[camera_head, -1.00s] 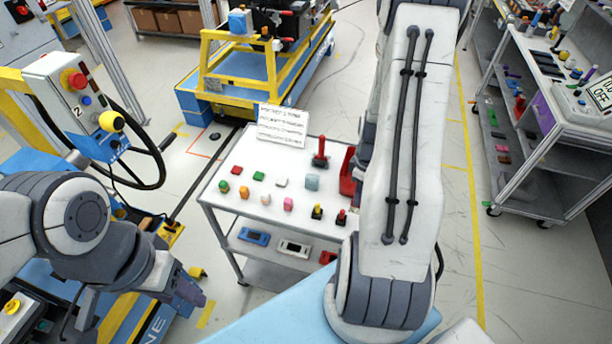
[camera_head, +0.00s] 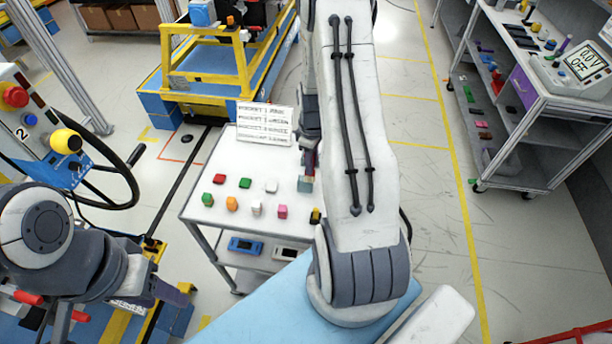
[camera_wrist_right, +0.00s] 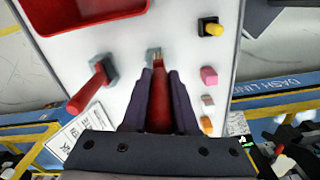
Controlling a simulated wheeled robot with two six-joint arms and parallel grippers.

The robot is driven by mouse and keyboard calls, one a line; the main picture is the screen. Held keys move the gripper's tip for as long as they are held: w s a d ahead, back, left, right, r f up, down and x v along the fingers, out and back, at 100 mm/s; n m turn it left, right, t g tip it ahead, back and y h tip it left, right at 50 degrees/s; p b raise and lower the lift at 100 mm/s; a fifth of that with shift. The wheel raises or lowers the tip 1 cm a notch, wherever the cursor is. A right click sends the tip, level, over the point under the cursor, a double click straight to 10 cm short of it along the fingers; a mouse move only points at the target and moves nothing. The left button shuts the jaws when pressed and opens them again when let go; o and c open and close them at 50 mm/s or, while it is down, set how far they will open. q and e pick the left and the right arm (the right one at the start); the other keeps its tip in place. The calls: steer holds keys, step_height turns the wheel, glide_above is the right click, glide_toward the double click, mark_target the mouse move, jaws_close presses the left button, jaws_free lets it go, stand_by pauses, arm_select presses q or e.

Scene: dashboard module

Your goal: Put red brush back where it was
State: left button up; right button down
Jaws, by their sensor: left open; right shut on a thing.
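The red brush (camera_wrist_right: 160,100) is between the fingers of my right gripper (camera_wrist_right: 158,82) in the right wrist view, and the gripper is shut on it. Its tip points away from the gripper, over or at a small grey-blue block (camera_wrist_right: 153,52); I cannot tell if they touch. In the head view my right gripper (camera_head: 308,160) is over the right part of the white table top (camera_head: 215,215), partly hidden by my right arm. The grey-blue block shows just below it (camera_head: 305,184). My left gripper (camera_head: 185,292) is open and empty, left of the table.
A red stick on a grey base (camera_wrist_right: 90,88) stands beside the held brush, near a red tray (camera_wrist_right: 85,12). Small coloured blocks, such as a pink one (camera_head: 282,211), and a sign (camera_head: 265,124) are on the table. A black-and-yellow button (camera_wrist_right: 210,27) stands near the edge.

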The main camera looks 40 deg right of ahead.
steer(key=shift+w+f+b, duration=0.35)
steer(key=shift+f+b, duration=0.4)
steer(key=shift+f, duration=0.35)
steer(key=shift+w+f+b, duration=0.35)
steer(key=shift+f+b, duration=0.35)
steer(key=shift+f, duration=0.35)
steer(key=shift+w+f+b, duration=0.35)
steer(key=shift+f+b, duration=0.4)
steer(key=shift+f, duration=0.35)
steer(key=c, duration=0.7)
jaws_free()
steer(key=shift+r+p, duration=0.45)
steer(key=shift+r, duration=0.05)
step_height(320, 180, up, 12)
steer(key=b, duration=0.3)
steer(key=shift+a+r, duration=0.15)
